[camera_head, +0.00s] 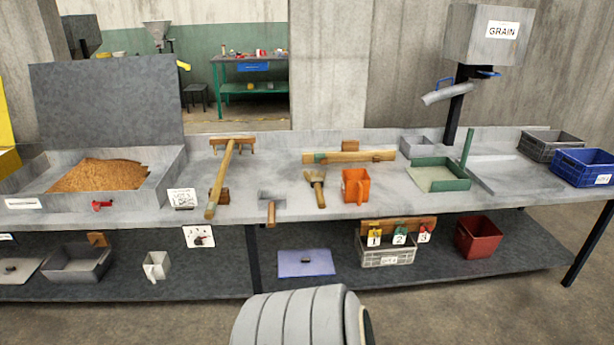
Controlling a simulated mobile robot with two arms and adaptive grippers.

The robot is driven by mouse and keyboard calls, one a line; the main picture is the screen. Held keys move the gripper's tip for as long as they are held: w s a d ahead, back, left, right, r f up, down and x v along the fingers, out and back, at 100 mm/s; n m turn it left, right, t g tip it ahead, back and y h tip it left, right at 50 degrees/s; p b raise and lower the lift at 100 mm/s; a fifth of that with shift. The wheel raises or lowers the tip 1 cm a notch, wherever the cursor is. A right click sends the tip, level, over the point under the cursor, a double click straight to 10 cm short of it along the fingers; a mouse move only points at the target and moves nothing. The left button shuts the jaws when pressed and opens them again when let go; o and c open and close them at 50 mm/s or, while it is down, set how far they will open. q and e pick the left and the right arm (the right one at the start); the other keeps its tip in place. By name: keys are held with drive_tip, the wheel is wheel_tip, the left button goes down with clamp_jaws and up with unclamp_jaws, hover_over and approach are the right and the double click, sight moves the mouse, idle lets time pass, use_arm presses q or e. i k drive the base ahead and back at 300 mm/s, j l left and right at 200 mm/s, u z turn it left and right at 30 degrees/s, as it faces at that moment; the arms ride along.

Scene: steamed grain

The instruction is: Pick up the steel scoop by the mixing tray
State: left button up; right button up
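The grey mixing tray (168,178) stands at the left of the bench with a heap of brown grain (100,175) in it. Right of it, a tool with a grey metal head and a short wooden handle (271,209) lies near the bench's front edge, handle toward me. It may be the steel scoop; its shape is too small to be sure. A small pale grey vessel (157,265) stands on the lower shelf below the tray. Neither of my grippers shows in the head view.
A wooden rake (226,170) lies between tray and tool. A brush (317,187), orange jug (356,186) and green-edged tray (439,178) are further right. A grain hopper (480,36) rises behind. Blue and grey crates (585,167) stand at the right end.

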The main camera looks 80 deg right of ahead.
sight(271, 201)
drive_tip(key=z, duration=3.3)
drive_tip(key=i+j+z, duration=0.1)
drive_tip(key=j+z, duration=0.8)
drive_tip(key=j, duration=0.25)
